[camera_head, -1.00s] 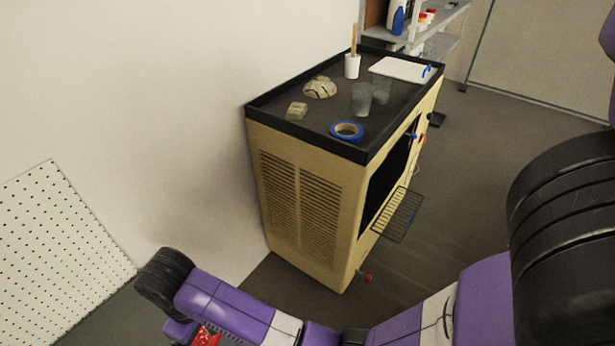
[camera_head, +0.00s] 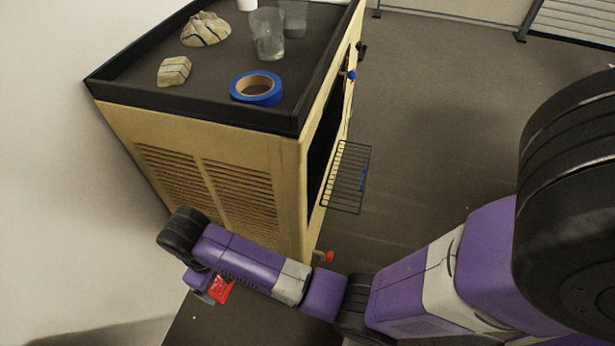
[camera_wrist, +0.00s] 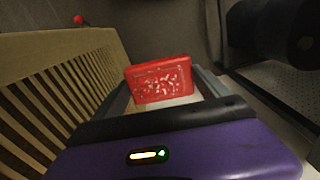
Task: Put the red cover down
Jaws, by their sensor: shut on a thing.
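The red cover (camera_wrist: 160,82) is a small red rectangular piece with a whitish, worn patch on its face. In the wrist view my gripper (camera_wrist: 163,90) is shut on it, with a grey finger at each side. In the head view the red cover (camera_head: 221,290) shows only in part below my purple wrist, in front of the tan cabinet's slatted side. My gripper (camera_head: 207,292) is mostly hidden there by the wrist. The cover is held in the air beside the cabinet.
The tan cabinet (camera_head: 275,165) has a black-rimmed top (camera_head: 205,95) holding blue tape (camera_head: 256,88), stones (camera_head: 174,71) and glasses (camera_head: 268,35). A wire rack (camera_head: 346,178) juts from its open front. A red knob (camera_head: 323,257) sits low.

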